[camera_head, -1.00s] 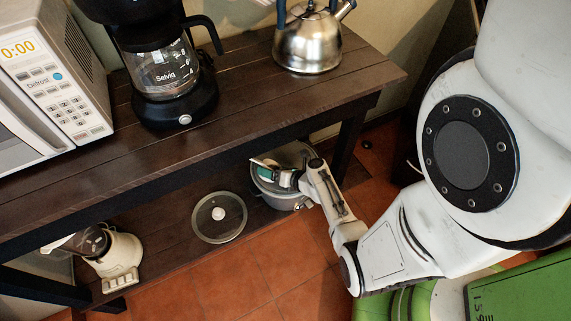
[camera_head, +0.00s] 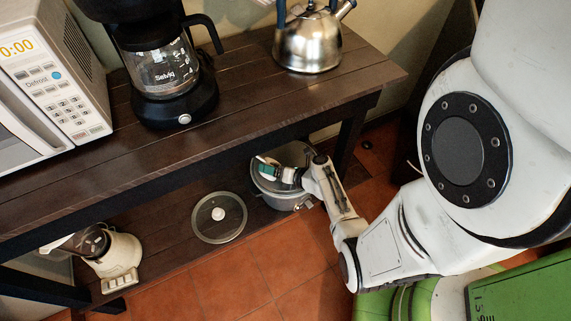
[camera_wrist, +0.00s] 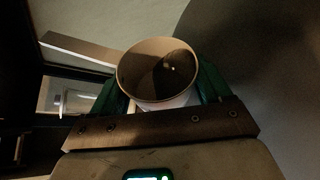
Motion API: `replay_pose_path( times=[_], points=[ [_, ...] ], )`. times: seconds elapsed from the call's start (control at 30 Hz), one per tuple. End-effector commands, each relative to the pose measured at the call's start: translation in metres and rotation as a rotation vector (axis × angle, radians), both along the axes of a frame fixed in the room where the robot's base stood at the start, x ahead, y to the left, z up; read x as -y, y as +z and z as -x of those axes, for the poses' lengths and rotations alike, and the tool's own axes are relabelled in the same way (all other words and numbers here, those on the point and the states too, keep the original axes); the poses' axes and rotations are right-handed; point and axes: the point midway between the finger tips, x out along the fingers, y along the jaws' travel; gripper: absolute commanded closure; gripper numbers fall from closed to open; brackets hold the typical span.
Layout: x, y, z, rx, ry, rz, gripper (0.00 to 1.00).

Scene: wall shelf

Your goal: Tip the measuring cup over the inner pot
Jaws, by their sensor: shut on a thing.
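The grey pot (camera_head: 268,194) stands on the lower shelf, partly under the upper board; my gripper and arm hide part of its opening. My gripper (camera_head: 282,174) is over the pot, shut on the small pale measuring cup (camera_head: 265,166). In the wrist view the cup (camera_wrist: 158,98) sits between the green fingers of my gripper (camera_wrist: 165,88). Its round mouth and tan inside, partly in shadow, face the wrist camera. I cannot tell whether anything is left in it. The smooth grey curved surface (camera_wrist: 265,70) at right seems to be the pot's wall.
The upper board (camera_head: 255,98) overhangs the pot and carries a kettle (camera_head: 308,45), coffee maker (camera_head: 175,105) and microwave (camera_head: 75,90).

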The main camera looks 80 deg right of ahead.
Motion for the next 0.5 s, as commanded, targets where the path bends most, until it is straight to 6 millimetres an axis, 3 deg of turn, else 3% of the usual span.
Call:
replay_pose_path(
  times=[0.5],
  points=[
    [0.0016, 0.0029, 0.0004, 0.036, -0.001, -0.056, 0.56]
  ],
)
